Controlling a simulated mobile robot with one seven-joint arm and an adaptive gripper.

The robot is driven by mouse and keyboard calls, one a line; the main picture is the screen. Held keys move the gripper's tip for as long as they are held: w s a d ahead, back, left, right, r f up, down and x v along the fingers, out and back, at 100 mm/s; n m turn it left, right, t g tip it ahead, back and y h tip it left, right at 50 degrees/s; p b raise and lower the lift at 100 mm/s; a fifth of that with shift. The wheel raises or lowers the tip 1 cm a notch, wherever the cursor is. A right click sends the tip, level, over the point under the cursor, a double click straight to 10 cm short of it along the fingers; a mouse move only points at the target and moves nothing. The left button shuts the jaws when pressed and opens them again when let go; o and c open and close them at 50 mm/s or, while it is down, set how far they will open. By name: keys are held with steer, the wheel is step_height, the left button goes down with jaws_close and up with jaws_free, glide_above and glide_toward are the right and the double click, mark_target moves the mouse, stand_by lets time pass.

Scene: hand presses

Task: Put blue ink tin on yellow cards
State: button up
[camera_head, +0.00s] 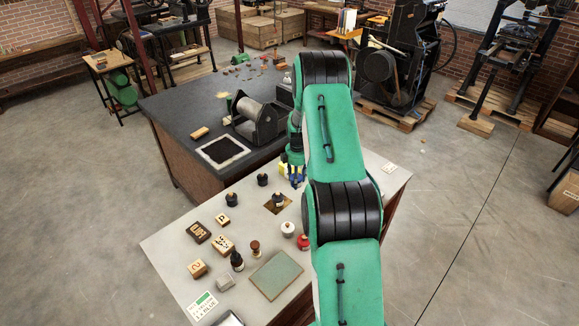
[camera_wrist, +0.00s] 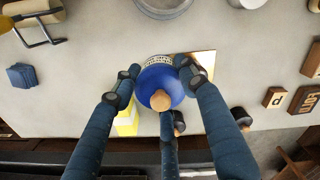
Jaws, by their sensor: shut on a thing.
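My gripper (camera_wrist: 155,80) is shut on the blue ink tin (camera_wrist: 150,82), which is round and blue with a pale wooden knob and a patterned band. In the wrist view its fingers close around the tin's sides. The yellow cards (camera_wrist: 127,122) show as a bright yellow patch just beside and partly behind the tin and one finger. In the head view the yellow cards (camera_head: 283,169) lie near the far edge of the pale table, beside my gripper (camera_head: 295,174), and my arm hides part of this area. I cannot tell whether the tin touches the cards.
Red-and-white jars (camera_head: 288,229), letter blocks (camera_head: 224,245) and a green mat (camera_head: 276,275) occupy the pale table's near part. A dark bench (camera_head: 180,110) with a roller press (camera_head: 257,120) adjoins it.

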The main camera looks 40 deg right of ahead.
steer(key=shift+d, duration=0.45)
steer(key=p, duration=0.1)
glide_above(293, 169)
steer(key=shift+d+f, duration=0.2)
steer(key=shift+f, duration=0.55)
stand_by(0.4)
steer(key=shift+f+p, duration=0.35)
steer(key=shift+f, duration=1.45)
steer(key=shift+f, duration=0.15)
steer(key=o, duration=1.4)
